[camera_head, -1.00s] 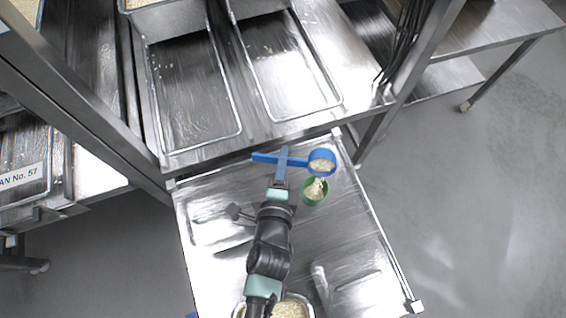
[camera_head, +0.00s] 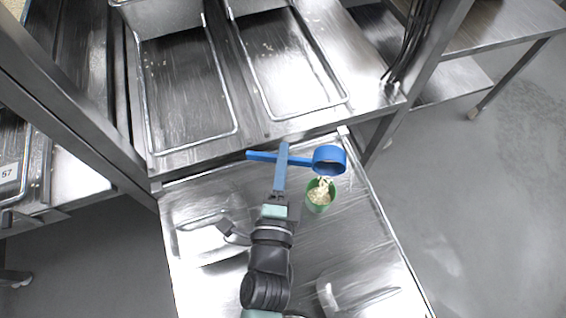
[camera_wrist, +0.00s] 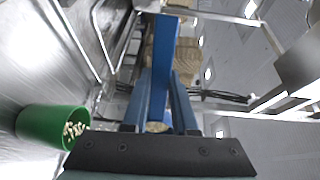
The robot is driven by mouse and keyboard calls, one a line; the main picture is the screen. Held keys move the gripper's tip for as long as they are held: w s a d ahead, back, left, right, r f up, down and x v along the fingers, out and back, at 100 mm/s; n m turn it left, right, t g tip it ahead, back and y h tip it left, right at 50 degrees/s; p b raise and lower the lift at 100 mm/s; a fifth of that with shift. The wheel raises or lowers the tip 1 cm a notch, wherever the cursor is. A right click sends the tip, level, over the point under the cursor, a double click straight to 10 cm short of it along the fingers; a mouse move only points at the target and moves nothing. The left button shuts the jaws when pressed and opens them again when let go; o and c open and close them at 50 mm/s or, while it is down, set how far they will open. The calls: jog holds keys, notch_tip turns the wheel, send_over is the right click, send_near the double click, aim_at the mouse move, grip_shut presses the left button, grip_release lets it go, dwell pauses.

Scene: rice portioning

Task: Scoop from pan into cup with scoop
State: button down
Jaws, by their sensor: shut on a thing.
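A blue scoop (camera_head: 329,160) is held by its handle in my gripper (camera_head: 281,165), which is shut on it. The scoop's bowl is tipped over the cup, and its inside looks empty in the head view. The green cup (camera_head: 318,205) stands upright on the metal table just below the bowl. Pale rice (camera_head: 322,190) is at its top, some of it seemingly falling between bowl and cup. The cup also shows at the lower left of the wrist view (camera_wrist: 48,124), with rice near its rim. The scoop's handle (camera_wrist: 162,70) fills the middle of that view.
The metal table (camera_head: 215,285) is mostly clear around the cup. Steel posts (camera_head: 75,115) rise at the left and right of the table.

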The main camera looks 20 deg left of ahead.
jog(key=shift+s+f+t+b, duration=0.2)
jog(key=shift+t+b, duration=0.4)
jog(key=shift+b, duration=1.45)
jog(key=shift+s+r+t+b, duration=0.1)
jog(key=shift+r+t+b, duration=0.25)
jog(key=shift+b, duration=0.7)
jog(key=shift+g, duration=0.45)
notch_tip(320, 180, up, 6)
jog(key=p, duration=0.8)
jog(key=shift+d+f+p, duration=0.1)
jog(key=shift+f+p, duration=0.1)
jog(key=shift+p, duration=0.2)
jog(key=g+p, duration=0.2)
jog(key=p, duration=0.7)
jog(key=r+g+p, duration=0.1)
jog(key=g+p, duration=0.1)
jog(key=p, duration=0.7)
jog(key=shift+g+h, duration=0.3)
jog(key=shift+g, duration=0.1)
jog(key=g+p, duration=0.2)
jog(key=p, duration=0.8)
jog(key=shift+r, duration=0.2)
